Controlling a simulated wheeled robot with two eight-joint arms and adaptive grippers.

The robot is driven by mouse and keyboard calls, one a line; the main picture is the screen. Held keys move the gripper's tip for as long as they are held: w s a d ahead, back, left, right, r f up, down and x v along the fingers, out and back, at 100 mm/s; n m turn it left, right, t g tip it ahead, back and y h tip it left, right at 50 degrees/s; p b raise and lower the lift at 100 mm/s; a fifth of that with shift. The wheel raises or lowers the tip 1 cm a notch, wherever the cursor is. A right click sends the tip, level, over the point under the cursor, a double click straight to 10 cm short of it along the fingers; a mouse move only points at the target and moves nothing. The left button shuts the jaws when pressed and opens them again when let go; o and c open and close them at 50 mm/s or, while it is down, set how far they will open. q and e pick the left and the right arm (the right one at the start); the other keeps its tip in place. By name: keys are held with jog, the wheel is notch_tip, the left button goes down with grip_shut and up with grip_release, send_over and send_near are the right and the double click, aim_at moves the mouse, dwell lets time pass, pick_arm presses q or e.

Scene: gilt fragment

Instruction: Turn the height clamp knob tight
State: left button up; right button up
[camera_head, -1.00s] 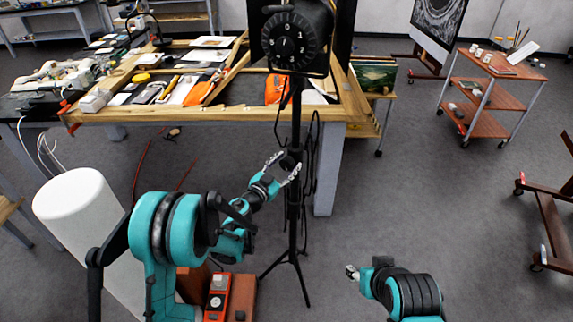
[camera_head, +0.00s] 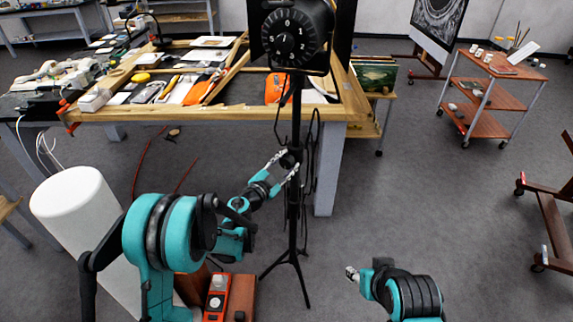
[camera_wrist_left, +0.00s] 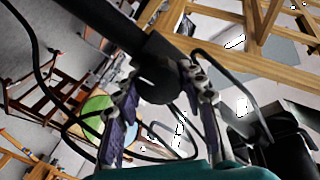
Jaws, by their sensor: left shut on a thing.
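The black height clamp knob (camera_head: 289,160) sits on the side of a black upright stand (camera_head: 294,205) in the head view. In the left wrist view the dark round knob (camera_wrist_left: 158,86) lies between my two fingers, against the black pole (camera_wrist_left: 125,28). My left gripper (camera_head: 284,163) is at the knob with a finger on either side, shut on it; it also shows in the left wrist view (camera_wrist_left: 160,100). The fingers partly hide the knob in the head view. My right gripper (camera_head: 352,273) is low, right of the stand, away from the knob; its finger opening is too small to judge.
A black unit with a numbered dial (camera_head: 290,38) tops the stand, and cables hang beside the pole. A wooden workbench (camera_head: 205,114) with tools stands behind. A white cylinder (camera_head: 75,205) and an orange-red device (camera_head: 216,298) are at the lower left.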

pick_arm(q)
jog(key=m+b, duration=0.1)
jog(key=m, duration=0.4)
jog(key=shift+d+f+m, duration=0.1)
jog(key=shift+m, duration=0.2)
jog(key=m, duration=0.5)
jog(key=shift+b, duration=0.35)
jog(key=shift+m, duration=0.3)
jog(key=o, duration=1.2)
jog(key=shift+c, duration=0.2)
jog(key=shift+s, duration=0.15)
jog(key=v, duration=1.1)
jog(key=shift+s, duration=0.4)
